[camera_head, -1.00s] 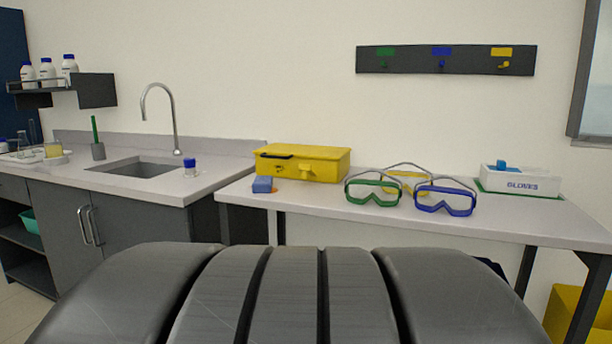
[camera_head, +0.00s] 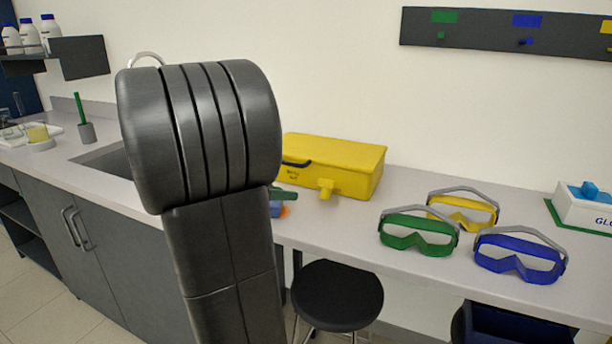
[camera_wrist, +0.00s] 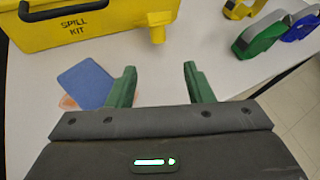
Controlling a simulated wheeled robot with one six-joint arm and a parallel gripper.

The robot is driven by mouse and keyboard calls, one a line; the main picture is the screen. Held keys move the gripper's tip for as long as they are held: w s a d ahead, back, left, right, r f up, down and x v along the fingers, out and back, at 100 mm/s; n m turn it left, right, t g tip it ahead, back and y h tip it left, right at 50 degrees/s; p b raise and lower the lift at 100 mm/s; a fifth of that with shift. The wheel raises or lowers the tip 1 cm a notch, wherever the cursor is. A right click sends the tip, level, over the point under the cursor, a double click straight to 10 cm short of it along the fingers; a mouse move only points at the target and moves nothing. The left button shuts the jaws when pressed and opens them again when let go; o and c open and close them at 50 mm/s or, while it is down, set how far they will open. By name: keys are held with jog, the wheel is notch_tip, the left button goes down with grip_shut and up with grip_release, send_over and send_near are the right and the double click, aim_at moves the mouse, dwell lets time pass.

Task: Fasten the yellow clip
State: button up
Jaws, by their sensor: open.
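The yellow spill kit box (camera_head: 350,165) stands on the bench with its lid down. Its yellow clip (camera_head: 326,188) sticks out from the front face; in the wrist view the clip (camera_wrist: 157,30) stands out beyond the box's front edge. My gripper (camera_wrist: 159,80) is open and empty, with its two green fingers pointing toward the clip. The clip lies a little ahead of the fingertips, roughly centred between them, with a gap. In the head view my arm hides the box's left end and most of the gripper.
Green goggles (camera_head: 418,233), yellow goggles (camera_head: 463,212) and blue goggles (camera_head: 517,257) sit to the right. A black stool (camera_head: 338,293) stands below the bench edge.

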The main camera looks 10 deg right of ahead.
aim_at(321, 194)
jog(key=shift+w+a+r, duration=0.1)
jog(key=shift+w+r, duration=0.05)
jog(key=shift+w, duration=0.2)
jog(key=b+x, duration=0.2)
jog(key=x, duration=1.1)
jog(key=shift+d, duration=0.3)
jog(key=shift+r, duration=0.1)
grip_shut()
